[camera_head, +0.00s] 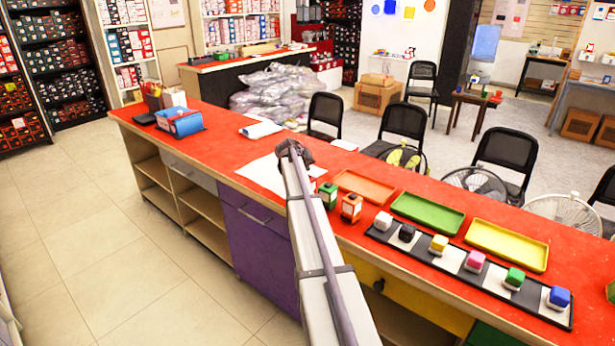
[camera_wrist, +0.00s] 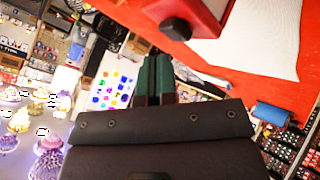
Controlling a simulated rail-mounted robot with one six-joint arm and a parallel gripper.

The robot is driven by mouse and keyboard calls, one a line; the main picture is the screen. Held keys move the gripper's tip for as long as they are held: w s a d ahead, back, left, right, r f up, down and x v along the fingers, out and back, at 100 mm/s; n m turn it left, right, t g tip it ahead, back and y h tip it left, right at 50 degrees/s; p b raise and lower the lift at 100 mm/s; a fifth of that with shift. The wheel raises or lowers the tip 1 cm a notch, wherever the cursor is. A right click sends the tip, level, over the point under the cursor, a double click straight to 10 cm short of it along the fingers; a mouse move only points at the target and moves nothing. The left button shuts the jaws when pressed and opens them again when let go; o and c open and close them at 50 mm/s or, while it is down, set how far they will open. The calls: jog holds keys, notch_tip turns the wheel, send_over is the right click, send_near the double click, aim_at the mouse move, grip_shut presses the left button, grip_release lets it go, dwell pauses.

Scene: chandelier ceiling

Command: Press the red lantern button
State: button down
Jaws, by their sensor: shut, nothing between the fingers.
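A red lantern (camera_wrist: 205,12) with a pale face shows at the top of the wrist view, cut off by the picture edge. A dark round button (camera_wrist: 176,28) sticks out from it. My gripper (camera_wrist: 155,58) has dark green fingers held side by side, shut and empty. Its fingertips are just below the button in the picture; I cannot tell whether they touch it. In the head view my gripper (camera_head: 294,150) is over the red counter (camera_head: 235,135), and I cannot make out the red lantern there; my arm covers part of the counter.
A green lantern (camera_head: 328,194) and an orange lantern (camera_head: 351,207) stand right of my arm. Orange, green and yellow trays (camera_head: 507,246) and a strip of coloured cubes (camera_head: 476,262) lie further right. White paper (camera_head: 262,172) lies left of my arm. A blue box (camera_head: 180,122) stands further left.

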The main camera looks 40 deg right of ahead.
dwell(0.3)
jog(key=shift+f+b, duration=0.45)
jog(key=shift+f, duration=0.25)
jog(key=shift+r, duration=0.1)
dwell(0.3)
jog(key=shift+r+p, duration=0.5)
jog(key=shift+r, duration=0.15)
notch_tip(320, 180, up, 6)
jog(key=p, duration=0.6)
